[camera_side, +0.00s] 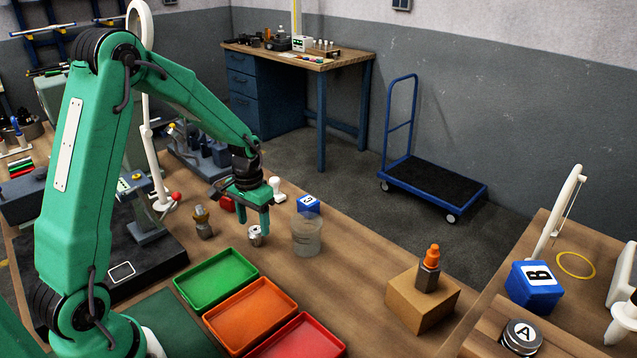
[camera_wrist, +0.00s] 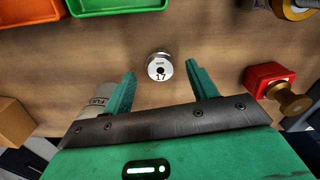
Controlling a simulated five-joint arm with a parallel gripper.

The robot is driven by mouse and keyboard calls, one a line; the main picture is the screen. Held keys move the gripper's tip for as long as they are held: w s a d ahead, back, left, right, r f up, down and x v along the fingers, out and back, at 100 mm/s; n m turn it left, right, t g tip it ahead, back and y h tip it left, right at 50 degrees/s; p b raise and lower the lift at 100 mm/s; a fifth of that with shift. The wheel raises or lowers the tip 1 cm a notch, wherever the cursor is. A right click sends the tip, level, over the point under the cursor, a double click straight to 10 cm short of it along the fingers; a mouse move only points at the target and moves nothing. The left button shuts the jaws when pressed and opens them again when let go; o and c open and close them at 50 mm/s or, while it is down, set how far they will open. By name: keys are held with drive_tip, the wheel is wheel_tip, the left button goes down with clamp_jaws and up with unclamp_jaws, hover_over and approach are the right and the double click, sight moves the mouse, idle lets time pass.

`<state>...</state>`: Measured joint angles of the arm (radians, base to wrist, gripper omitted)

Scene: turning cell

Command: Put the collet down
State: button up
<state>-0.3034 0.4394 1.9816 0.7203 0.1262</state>
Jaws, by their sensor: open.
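The collet (camera_side: 255,237) is a small silver cylinder standing on the wooden bench, just right of the green tray. In the wrist view it shows from above as a round silver face (camera_wrist: 160,67) with a dark centre hole and the number 17. My gripper (camera_side: 253,231) is open above it, pointing down. In the wrist view my gripper's green fingers (camera_wrist: 161,72) stand on either side of the collet, with a visible gap on both sides. Whether the fingertips reach down to the bench cannot be told.
Green (camera_side: 216,280), orange (camera_side: 250,315) and red (camera_side: 301,338) trays lie in front. A brass-topped part (camera_side: 203,223) stands to the left. Bare bench lies between the jar and the cardboard box (camera_side: 408,297).

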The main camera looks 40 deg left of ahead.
sight(254, 231)
wheel_tip(254, 231, up, 9)
drive_tip(key=shift+f, duration=0.15)
idle(0.8)
drive_tip(key=s+d+r+m+t, duration=0.1)
drive_tip(key=s+d+r+t, duration=0.1)
drive_tip(key=s+d+r, duration=0.3)
drive_tip(key=s+d+r+m+t, duration=0.1)
drive_tip(key=s+d+r+t, duration=0.2)
drive_tip(key=s, duration=0.9)
drive_tip(key=d+r, duration=0.3)
drive_tip(key=d, duration=0.1)
drive_tip(key=shift+s+d+r+t, duration=0.2)
drive_tip(key=shift+d+t, duration=0.05)
drive_tip(key=shift+t, duration=0.05)
